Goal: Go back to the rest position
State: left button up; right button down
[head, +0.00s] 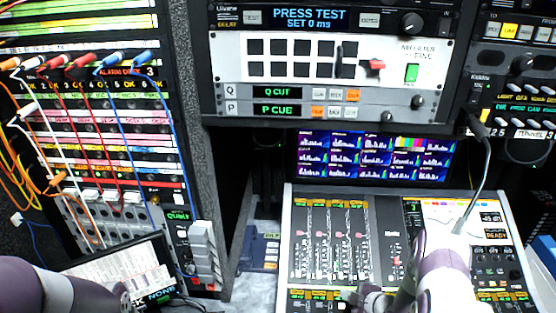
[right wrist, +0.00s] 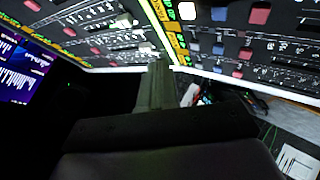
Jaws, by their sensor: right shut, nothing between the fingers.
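My right gripper (head: 368,298) is low in the head view, over the front of the mixing console (head: 385,220). In the right wrist view its fingers (right wrist: 157,72) are together, with nothing seen between them, and the console's buttons and label strips lie beyond. I cannot tell whether the fingertips touch the console. My left arm (head: 85,292) comes in at the lower left, in front of a tilted screen (head: 120,265); its gripper does not show.
A patch panel (head: 100,130) with red, white, blue and orange cables stands at the left. A rack unit with a red toggle and green button (head: 330,60) hangs above the monitor (head: 375,155). A gooseneck microphone (head: 485,170) rises at the console's right.

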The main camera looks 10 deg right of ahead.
jog(key=s+f+m+g, duration=0.1)
jog(key=s+d+f+m+g+h, duration=0.1)
jog(key=s+m, duration=0.1)
jog(key=s+d+f+m+g+h, duration=0.1)
jog(key=s, duration=0.1)
jog(key=shift+d+f, duration=0.15)
jog(key=shift+f, duration=0.2)
jog(key=s+m+g, duration=0.1)
jog(key=s+d+r+m+g+h, duration=0.1)
jog(key=m, duration=0.1)
jog(key=s+m+h+b, duration=0.1)
jog(key=s, duration=0.1)
jog(key=shift+d+r+m+g, duration=0.2)
jog(key=shift+m+g, duration=0.1)
jog(key=shift+g, duration=0.1)
jog(key=s+a+r+m+g+b, duration=0.1)
jog(key=s+a+r+m+b, duration=0.2)
jog(key=s+a+r, duration=0.2)
jog(key=s+a+r+m+g+b, duration=0.1)
jog(key=s+a+r+m+b, duration=0.2)
jog(key=a+r, duration=0.7)
notch_tip(320, 180, up, 3)
jog(key=s, duration=0.2)
jog(key=shift+s+a+f, duration=0.2)
jog(key=shift+s, duration=0.1)
jog(key=shift+w+d, duration=0.1)
jog(key=shift+w, duration=0.05)
